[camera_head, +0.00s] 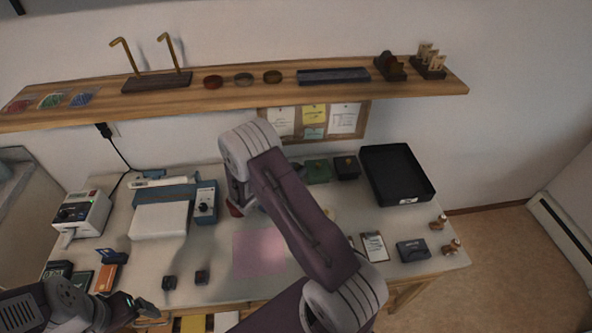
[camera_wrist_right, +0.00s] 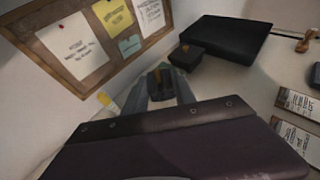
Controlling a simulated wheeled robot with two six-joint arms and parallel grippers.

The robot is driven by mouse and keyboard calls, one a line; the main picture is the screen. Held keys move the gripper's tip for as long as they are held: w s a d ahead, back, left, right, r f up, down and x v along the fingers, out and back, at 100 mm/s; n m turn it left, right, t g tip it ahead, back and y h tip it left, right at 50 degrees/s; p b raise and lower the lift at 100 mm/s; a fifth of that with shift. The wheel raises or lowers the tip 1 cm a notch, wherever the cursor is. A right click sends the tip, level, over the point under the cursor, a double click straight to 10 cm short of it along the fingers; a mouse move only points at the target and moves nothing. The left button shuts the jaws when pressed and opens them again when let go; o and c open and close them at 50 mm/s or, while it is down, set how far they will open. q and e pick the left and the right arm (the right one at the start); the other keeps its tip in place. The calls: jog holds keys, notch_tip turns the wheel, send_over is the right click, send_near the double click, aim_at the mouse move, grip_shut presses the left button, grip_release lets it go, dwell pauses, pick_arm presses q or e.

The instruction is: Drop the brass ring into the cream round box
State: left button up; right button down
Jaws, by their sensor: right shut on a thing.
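My right arm reaches over the middle of the table in the head view, and its links hide its own fingertips there. A bit of a cream round thing (camera_head: 329,213), likely the cream round box, shows beside my right forearm; the rest is hidden. My left gripper (camera_head: 138,306) is at the table's front left, and I cannot tell whether it is open.
A black tray (camera_head: 430,190) stands at the back right, beside a small black box (camera_head: 346,168) and a green one (camera_head: 317,171). A pink mat (camera_head: 258,253) lies in the middle. A wooden shelf (camera_head: 225,97) runs above the table.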

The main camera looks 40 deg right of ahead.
notch_tip(320, 180, down, 5)
jog(key=b, duration=0.3)
jog(key=shift+f, duration=0.2)
jog(key=c, duration=0.9)
grip_release()
jog(key=shift+d, duration=0.1)
jog(key=shift+c, duration=0.2)
jog(key=b+v, duration=0.1)
jog(key=v, duration=0.8)
jog(key=shift+r, duration=0.1)
